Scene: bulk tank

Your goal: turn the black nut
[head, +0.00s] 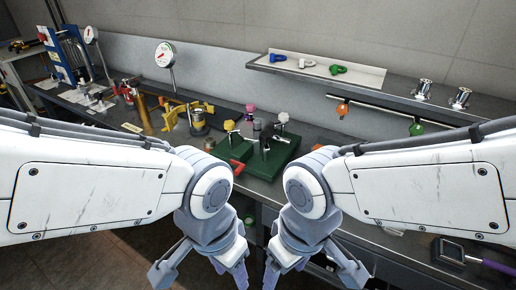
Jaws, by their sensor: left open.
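A green fixture (246,163) stands on the bench in the middle of the head view, with small pipes and knobs on it. A dark, nut-like part (264,129) shows among them, but it is too small for me to be sure it is the black nut. My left gripper (202,274) is open and empty, low in front of the bench, well apart from the fixture. My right gripper (310,274) hangs beside it at the lower middle, also away from the fixture; its fingers are partly cut off by the frame edge.
A shelf (390,88) at the right holds coloured clamps and metal fittings. Dial gauges (165,55) and several tools crowd the bench at the left. A purple-handled tool (450,252) lies at the lower right. The bench edge lies between my grippers and the fixture.

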